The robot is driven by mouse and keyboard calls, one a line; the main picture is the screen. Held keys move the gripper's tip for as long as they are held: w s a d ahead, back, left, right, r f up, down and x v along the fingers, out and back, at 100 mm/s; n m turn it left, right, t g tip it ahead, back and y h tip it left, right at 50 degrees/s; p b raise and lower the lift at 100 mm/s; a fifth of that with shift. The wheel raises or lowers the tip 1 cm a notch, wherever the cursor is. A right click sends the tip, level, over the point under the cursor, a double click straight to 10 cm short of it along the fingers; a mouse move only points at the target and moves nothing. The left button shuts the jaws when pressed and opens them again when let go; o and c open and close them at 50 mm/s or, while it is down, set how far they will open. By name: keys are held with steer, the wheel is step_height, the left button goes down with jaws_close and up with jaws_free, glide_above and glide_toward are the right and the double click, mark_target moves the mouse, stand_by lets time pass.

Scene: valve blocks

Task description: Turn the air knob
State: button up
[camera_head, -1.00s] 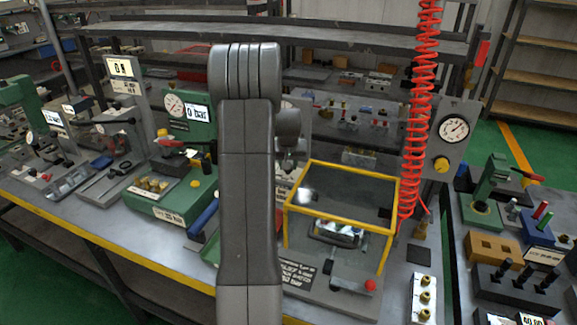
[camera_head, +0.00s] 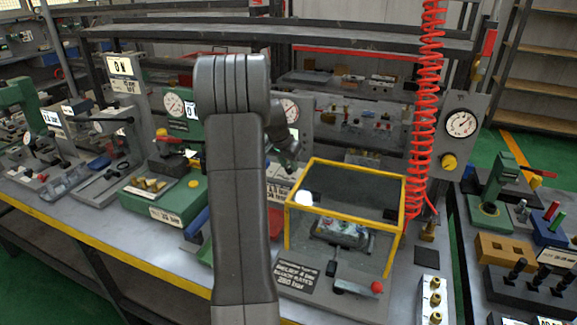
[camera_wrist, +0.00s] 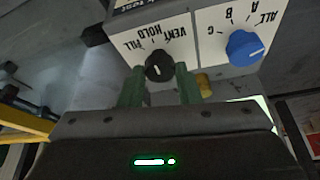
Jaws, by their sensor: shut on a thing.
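In the wrist view a black knob (camera_wrist: 159,67) sits on a white panel (camera_wrist: 205,42), with the upside-down labels FILL, HOLD and VENT around it. My gripper (camera_wrist: 160,82) has its two green fingers on either side of the black knob and is shut on it. A small white mark shows on the knob's face; its exact setting is hard to tell. A blue knob (camera_wrist: 244,48) with a white line sits to the right, beside labels ALL, A, B and C. In the head view my own arm hides the fingers and the black knob.
A yellow-framed guard box (camera_head: 345,171) stands on the bench right of my arm, with a red-tipped lever (camera_head: 376,287) before it. A red coiled hose (camera_head: 424,130) hangs further right.

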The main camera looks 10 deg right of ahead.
stand_by(0.4)
steer(key=o, duration=1)
steer(key=v, duration=1.4)
steer(key=shift+f, duration=0.1)
steer(key=x, duration=1.3)
steer(key=shift+w+d+f, duration=0.15)
steer(key=shift+f, duration=0.2)
